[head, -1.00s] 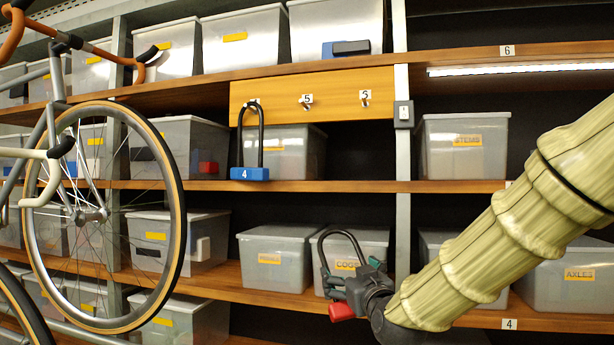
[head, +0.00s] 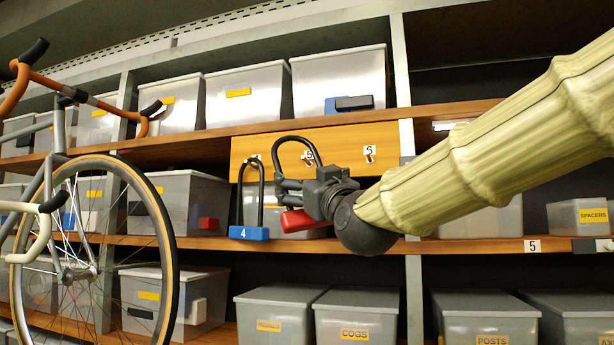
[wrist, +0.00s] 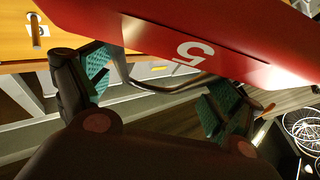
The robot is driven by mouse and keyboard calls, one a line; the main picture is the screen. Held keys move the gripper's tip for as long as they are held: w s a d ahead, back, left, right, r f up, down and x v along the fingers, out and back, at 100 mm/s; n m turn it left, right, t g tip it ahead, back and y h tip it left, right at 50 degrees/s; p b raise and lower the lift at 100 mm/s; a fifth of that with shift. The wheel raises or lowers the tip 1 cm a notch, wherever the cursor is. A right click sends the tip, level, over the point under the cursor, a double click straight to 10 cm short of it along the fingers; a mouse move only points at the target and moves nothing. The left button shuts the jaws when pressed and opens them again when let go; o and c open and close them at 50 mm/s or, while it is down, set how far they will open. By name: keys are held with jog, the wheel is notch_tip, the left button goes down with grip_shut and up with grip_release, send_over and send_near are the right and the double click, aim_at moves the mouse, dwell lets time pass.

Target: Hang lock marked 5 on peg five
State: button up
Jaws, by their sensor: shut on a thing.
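My gripper (head: 290,193) is shut on a red U-lock (head: 300,220), holding it in front of the peg board. The lock's dark shackle (head: 291,139) arches upward across the middle peg's label (head: 308,157). In the wrist view a white 5 shows upside down on the red lock body (wrist: 235,62), with the shackle between my finger pads (wrist: 160,85). The wooden peg board (head: 340,140) has a right peg (head: 370,157), its label hard to read. The middle peg is partly hidden, and I cannot tell whether the shackle touches it.
A blue lock marked 4 (head: 249,233) hangs on the left peg, close beside the red lock. A shelf upright (head: 406,150) stands right of the board. Clear bins fill the shelves, and a bicycle (head: 165,250) stands at the left.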

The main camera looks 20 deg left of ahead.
jog(key=shift+s+r+y, duration=0.3)
jog(key=shift+r, duration=0.4)
jog(key=shift+w, duration=0.1)
jog(key=shift+w, duration=0.1)
jog(key=w+f+p, duration=0.1)
jog(key=w+f, duration=0.1)
jog(key=w, duration=1)
jog(key=shift+w+d, duration=0.15)
jog(key=shift+w, duration=0.05)
dwell(1.5)
jog(key=shift+f, duration=0.15)
dwell(0.6)
jog(key=o, duration=1.5)
jog(key=shift+c, duration=0.2)
